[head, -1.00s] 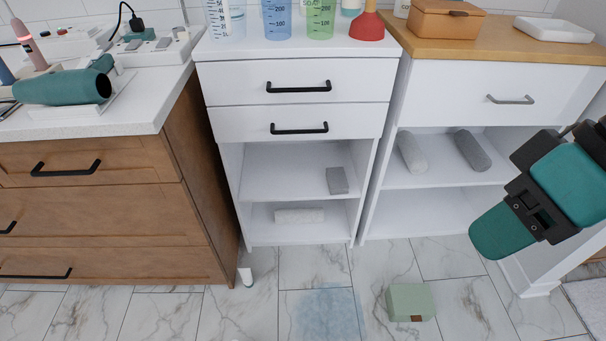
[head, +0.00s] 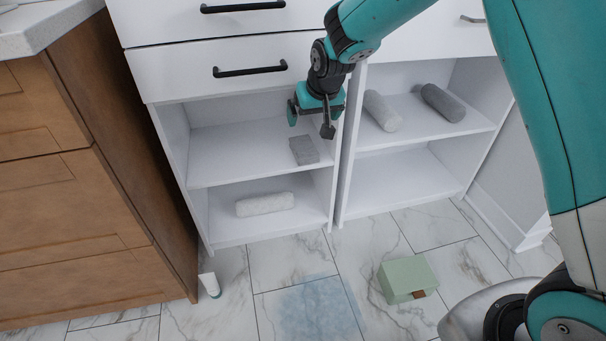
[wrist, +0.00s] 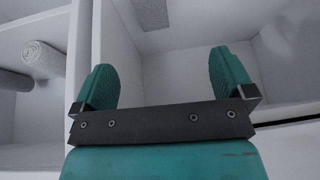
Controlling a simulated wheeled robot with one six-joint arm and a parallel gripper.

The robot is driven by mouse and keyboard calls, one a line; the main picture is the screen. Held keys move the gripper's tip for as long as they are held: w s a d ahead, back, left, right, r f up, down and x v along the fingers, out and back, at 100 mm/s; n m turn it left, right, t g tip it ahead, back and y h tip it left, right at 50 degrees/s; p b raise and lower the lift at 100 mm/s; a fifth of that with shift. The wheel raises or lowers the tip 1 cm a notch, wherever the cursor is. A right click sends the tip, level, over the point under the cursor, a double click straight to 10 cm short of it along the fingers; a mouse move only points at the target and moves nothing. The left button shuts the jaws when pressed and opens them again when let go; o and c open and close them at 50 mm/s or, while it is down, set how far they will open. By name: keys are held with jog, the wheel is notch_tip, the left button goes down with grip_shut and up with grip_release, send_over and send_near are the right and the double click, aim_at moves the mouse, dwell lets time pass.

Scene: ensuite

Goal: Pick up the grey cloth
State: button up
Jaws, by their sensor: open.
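The grey cloth (head: 304,150), a small folded block, lies on the middle shelf of the white open cabinet (head: 232,150), towards its right side. What looks like the same cloth shows at the top edge of the wrist view (wrist: 150,14), partly cut off. My gripper (head: 310,122) is just above the cloth in the head view, near the shelf opening, with its fingers pointing down. Its two teal fingers (wrist: 160,72) are spread in the wrist view with nothing between them. I cannot tell the exact depth gap between fingers and cloth.
A light roll (head: 381,111) and a dark grey roll (head: 439,102) lie in the right cabinet. A white roll (head: 265,204) lies on the lower shelf. A green box (head: 408,279), a bluish patch (head: 318,308) and a white tube (head: 210,285) are on the floor.

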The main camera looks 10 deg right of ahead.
jog(key=b, duration=0.4)
send_near(304, 146)
jog(key=shift+m+t+h, duration=0.3)
jog(key=shift+t+h, duration=0.1)
jog(key=f, duration=0.2)
jog(key=w+a+f, duration=0.1)
jog(key=f, duration=0.1)
jog(key=shift+w+a, duration=0.1)
jog(key=b+x, duration=0.2)
jog(key=x, duration=0.1)
jog(key=b+x, duration=0.1)
jog(key=b, duration=0.1)
jog(key=shift+w+d+f, duration=0.25)
jog(key=shift+f, duration=0.1)
jog(key=shift+w+f, duration=0.25)
jog(key=shift+w, duration=0.05)
jog(key=shift+f, duration=0.2)
jog(key=c, duration=0.9)
